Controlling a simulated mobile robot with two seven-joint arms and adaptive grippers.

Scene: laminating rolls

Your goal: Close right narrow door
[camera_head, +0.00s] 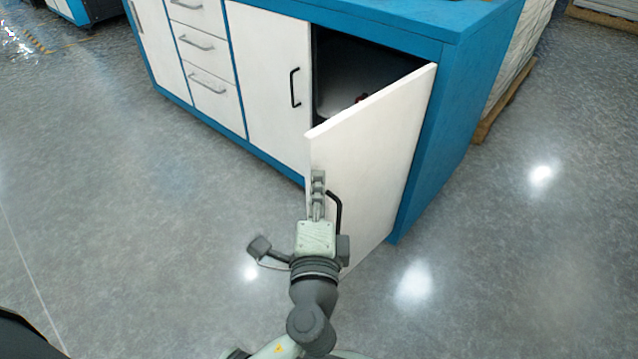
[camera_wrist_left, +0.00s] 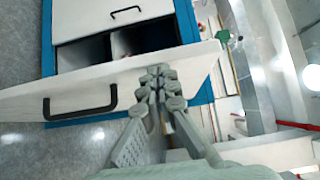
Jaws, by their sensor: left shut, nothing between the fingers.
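The right narrow door (camera_head: 378,155) is a white panel with a black handle (camera_head: 335,215), hinged at the cabinet's right side and standing partly open. It also shows in the left wrist view (camera_wrist_left: 170,70), with its handle (camera_wrist_left: 80,103) at the left. My left gripper (camera_head: 318,175) is shut and empty. Its fingertips (camera_wrist_left: 160,72) are at the door's free edge, just left of the handle in the head view; I cannot tell whether they touch it. My right gripper is not in view.
The blue cabinet (camera_head: 455,110) has another white door (camera_head: 272,80), shut, and several drawers (camera_head: 205,45) to the left. The opening behind the right door is dark inside. A pallet with a wrapped load (camera_head: 515,50) stands behind the cabinet. The grey floor in front is clear.

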